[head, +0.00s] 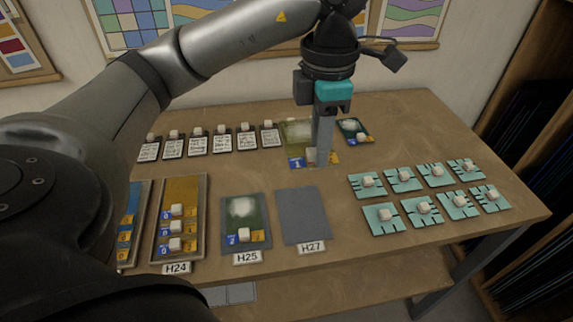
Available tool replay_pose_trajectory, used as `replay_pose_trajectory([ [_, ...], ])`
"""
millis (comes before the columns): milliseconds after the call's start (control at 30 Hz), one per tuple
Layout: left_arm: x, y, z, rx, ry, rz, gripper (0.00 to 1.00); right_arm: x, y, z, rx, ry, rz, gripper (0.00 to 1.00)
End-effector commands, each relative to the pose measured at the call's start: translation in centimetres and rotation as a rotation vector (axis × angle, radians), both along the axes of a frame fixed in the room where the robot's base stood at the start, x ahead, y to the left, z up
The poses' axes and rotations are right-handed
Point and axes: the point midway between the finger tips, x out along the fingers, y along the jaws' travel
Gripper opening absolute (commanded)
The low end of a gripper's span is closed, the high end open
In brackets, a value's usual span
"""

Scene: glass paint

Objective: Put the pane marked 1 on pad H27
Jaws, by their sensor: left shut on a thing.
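The pane marked 1 (297,133) is greenish with a pale patch, a blue label and a yellow strip along its front edge. It is at the back middle of the table, partly hidden by my gripper. My left gripper (314,156) points down and is shut on the pane's white knob. I cannot tell whether the pane touches the table. Pad H27 (302,216) is a bare grey rectangle nearer the front, with its label in front of it. My right gripper is not in view.
Pad H25 (230,203), left of H27, carries a green pane (241,209). A tray at H24 (154,232) holds several knobbed panes. Black-and-white cards (197,144) line the back left. Teal pieces (405,180) with knobs fill the right.

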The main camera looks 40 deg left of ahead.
Motion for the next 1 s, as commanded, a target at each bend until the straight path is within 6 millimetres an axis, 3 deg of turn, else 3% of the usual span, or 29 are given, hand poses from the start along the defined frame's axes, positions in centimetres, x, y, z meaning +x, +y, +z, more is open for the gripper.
replay_pose_trajectory([
  [167,-0.2,0.0,-3.2,-0.001,0.007,0.000,0.00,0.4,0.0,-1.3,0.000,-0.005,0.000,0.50],
  [500,-0.2,0.1,-12.1,0.002,0.007,0.000,0.00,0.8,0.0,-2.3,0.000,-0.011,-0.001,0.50],
  [600,-0.1,0.0,-14.0,0.001,0.006,0.000,0.00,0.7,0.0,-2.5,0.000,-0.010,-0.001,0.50],
  [867,0.0,0.0,-16.0,0.001,0.002,0.000,0.00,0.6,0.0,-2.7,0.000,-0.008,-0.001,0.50],
  [1000,-0.1,0.0,-17.9,0.000,0.005,0.000,0.00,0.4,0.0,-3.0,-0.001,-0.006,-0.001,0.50],
])
